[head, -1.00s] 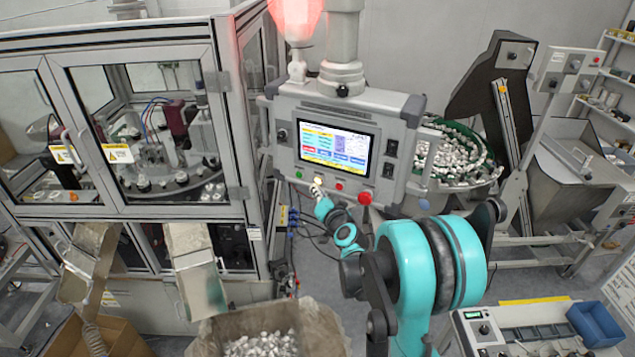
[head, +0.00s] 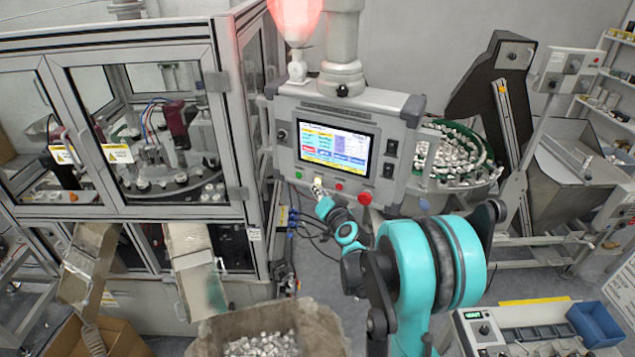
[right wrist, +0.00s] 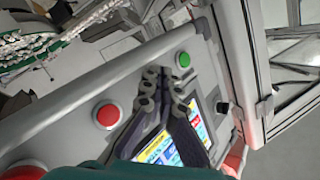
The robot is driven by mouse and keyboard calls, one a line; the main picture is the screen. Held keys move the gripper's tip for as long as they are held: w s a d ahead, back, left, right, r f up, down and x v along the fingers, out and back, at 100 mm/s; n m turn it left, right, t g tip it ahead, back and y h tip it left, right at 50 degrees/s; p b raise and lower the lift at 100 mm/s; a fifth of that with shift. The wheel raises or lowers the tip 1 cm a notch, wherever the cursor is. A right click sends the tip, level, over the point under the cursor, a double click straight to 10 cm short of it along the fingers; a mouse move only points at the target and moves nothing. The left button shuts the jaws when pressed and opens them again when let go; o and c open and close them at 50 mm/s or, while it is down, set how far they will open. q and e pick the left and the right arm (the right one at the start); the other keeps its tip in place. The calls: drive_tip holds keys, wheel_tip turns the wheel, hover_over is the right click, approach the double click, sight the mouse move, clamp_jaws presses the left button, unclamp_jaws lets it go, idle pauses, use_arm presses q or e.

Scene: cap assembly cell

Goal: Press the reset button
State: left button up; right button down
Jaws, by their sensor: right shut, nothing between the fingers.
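The control panel (head: 292,112) has a row of buttons under its screen (head: 335,147): green (head: 299,174), a pale one (head: 317,180), red (head: 339,186), and a larger red one (head: 365,198). None has a readable label. My right gripper (head: 317,188) is shut and empty, its tips right at the pale button; I cannot tell whether they touch it. In the right wrist view the shut fingers (right wrist: 167,79) lie between the green button (right wrist: 183,59) and a red button (right wrist: 108,116), hiding the pale one. My left gripper is not in view.
A red-lit lamp (head: 297,18) stands above the panel. A glazed machine (head: 125,205) is at left, a bowl of caps (head: 455,160) behind the panel at right. A box of parts (head: 215,335) is below, and a bench with a blue bin (head: 597,325) at lower right.

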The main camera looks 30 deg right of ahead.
idle(0.6)
drive_tip(key=shift+w+d, duration=0.25)
drive_tip(key=shift+d, duration=0.1)
drive_tip(key=shift+a+b, duration=0.1)
drive_tip(key=shift+b, duration=0.2)
drive_tip(key=shift+s+a, duration=0.2)
drive_tip(key=shift+s, duration=0.05)
drive_tip(key=shift+s+a+b, duration=0.35)
drive_tip(key=shift+s+a, duration=0.55)
drive_tip(key=shift+a, duration=0.3)
drive_tip(key=shift+s+a+b, duration=0.35)
drive_tip(key=shift+s+a, duration=0.55)
drive_tip(key=shift+a, duration=0.3)
drive_tip(key=shift+f, duration=0.1)
